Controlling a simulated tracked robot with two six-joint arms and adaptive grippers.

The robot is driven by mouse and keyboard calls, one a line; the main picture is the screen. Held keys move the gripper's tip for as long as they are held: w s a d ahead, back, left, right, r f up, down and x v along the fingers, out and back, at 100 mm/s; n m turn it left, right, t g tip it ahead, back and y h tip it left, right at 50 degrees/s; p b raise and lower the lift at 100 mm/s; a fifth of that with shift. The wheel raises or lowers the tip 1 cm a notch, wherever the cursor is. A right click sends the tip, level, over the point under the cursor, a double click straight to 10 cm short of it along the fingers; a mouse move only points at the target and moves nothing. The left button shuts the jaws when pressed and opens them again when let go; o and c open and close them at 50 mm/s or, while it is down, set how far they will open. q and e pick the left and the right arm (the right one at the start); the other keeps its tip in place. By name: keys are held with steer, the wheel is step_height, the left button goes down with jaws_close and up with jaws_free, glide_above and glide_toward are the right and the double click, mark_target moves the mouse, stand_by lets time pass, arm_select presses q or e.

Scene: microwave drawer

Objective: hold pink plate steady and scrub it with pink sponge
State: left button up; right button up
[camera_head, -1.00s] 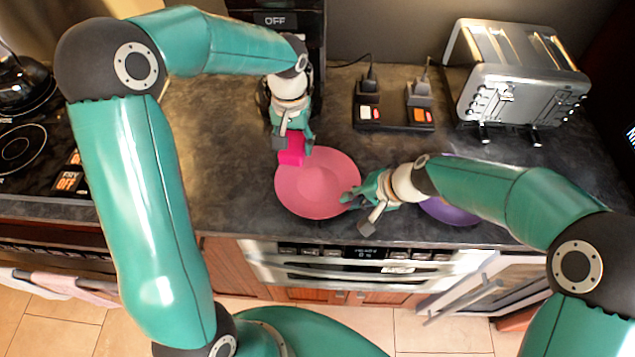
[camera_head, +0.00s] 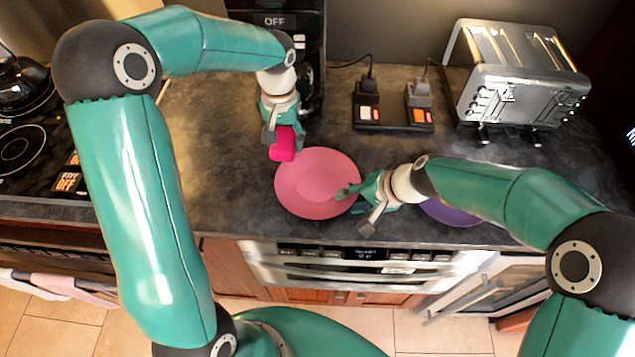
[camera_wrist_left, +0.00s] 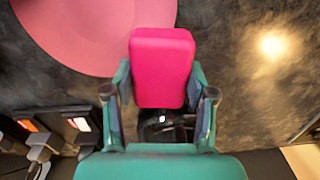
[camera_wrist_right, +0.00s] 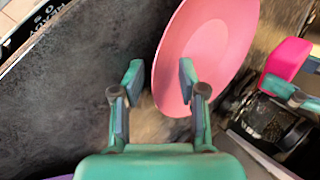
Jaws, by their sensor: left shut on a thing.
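The pink plate (camera_head: 315,185) lies on the dark counter. The pink sponge (camera_head: 284,146) is held by my left gripper (camera_head: 282,128), just beyond the plate's far left rim. In the left wrist view the sponge (camera_wrist_left: 162,68) sits between both fingers, beside the plate (camera_wrist_left: 85,30). It appears raised off the counter. My right gripper (camera_head: 358,205) is at the plate's right edge. In the right wrist view its fingers (camera_wrist_right: 160,82) are apart, one over the plate (camera_wrist_right: 205,50) and one outside its rim. Whether they touch the plate I cannot tell.
A purple plate (camera_head: 450,213) lies partly hidden under my right arm. A toaster (camera_head: 515,75) and a power strip (camera_head: 393,118) stand at the back right. A black appliance (camera_head: 310,70) is behind my left gripper. A stove (camera_head: 25,150) is at the left.

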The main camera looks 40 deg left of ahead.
steer(key=shift+r, duration=0.1)
steer(key=shift+w+d+r, duration=0.1)
steer(key=shift+d+r, duration=0.2)
steer(key=shift+r, duration=0.15)
steer(key=v, duration=1)
steer(key=shift+d+r, duration=0.25)
steer(key=shift+d, duration=0.05)
